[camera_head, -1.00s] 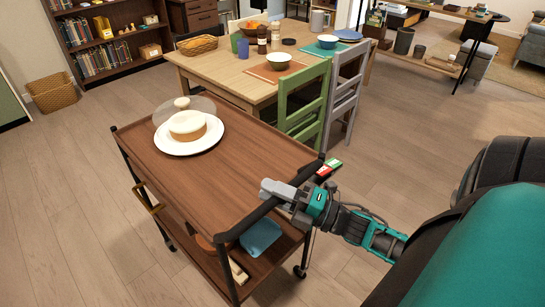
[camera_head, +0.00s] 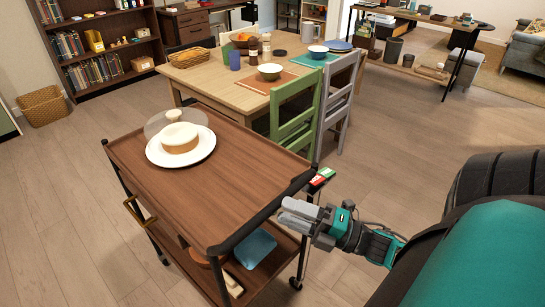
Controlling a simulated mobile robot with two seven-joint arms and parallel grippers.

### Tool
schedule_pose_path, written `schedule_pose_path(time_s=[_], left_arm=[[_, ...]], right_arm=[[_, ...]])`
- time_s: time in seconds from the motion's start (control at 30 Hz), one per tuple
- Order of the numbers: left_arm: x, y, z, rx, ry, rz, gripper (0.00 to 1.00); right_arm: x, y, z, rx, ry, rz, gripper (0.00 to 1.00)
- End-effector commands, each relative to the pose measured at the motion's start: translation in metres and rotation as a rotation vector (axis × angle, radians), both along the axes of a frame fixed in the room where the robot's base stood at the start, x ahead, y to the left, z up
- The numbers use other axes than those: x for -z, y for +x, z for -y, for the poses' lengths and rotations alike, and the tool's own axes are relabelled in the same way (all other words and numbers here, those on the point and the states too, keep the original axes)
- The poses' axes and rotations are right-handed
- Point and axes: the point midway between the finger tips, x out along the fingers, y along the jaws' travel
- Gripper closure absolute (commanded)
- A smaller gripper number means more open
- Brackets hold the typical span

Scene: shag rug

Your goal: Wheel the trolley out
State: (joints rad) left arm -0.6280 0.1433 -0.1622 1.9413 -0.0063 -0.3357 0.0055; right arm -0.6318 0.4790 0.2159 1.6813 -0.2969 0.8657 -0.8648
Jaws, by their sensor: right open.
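The trolley (camera_head: 212,208) is a brown two-tier wooden cart with black posts and a dark handle bar (camera_head: 262,212) along its near right edge. A white plate (camera_head: 160,158) with a cake (camera_head: 180,138) and a clear dome stands on its top. My right gripper (camera_head: 284,212) is open, its fingers at the handle bar near the middle. I cannot tell whether they touch the bar. My left gripper is not in view.
A dining table (camera_head: 222,84) stands behind the trolley, with a green chair (camera_head: 298,116) and a grey chair (camera_head: 342,92) on its right side. A wicker basket (camera_head: 42,106) stands by the bookshelf (camera_head: 98,50). Floor is clear at left and right. The trolley's lower shelf holds a blue tray (camera_head: 255,248).

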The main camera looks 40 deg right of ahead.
Motion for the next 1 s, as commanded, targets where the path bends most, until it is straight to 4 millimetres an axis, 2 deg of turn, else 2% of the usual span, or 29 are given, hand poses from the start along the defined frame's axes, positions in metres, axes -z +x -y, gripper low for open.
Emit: schedule_pose_path(time_s=[0.03, 0.2, 0.4, 1.0], left_arm=[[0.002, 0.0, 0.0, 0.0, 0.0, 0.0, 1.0], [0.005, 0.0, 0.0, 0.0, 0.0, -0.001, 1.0], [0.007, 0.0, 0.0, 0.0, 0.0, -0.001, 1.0], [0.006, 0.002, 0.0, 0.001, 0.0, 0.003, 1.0]], right_arm=[[0.005, -0.011, 0.006, 0.002, 0.0, -0.005, 0.52], [0.01, -0.04, 0.021, 0.002, -0.001, -0.004, 0.52], [0.013, -0.058, 0.03, 0.001, 0.0, -0.002, 0.52], [0.013, -0.06, 0.031, 0.0, 0.0, 0.0, 0.52]])
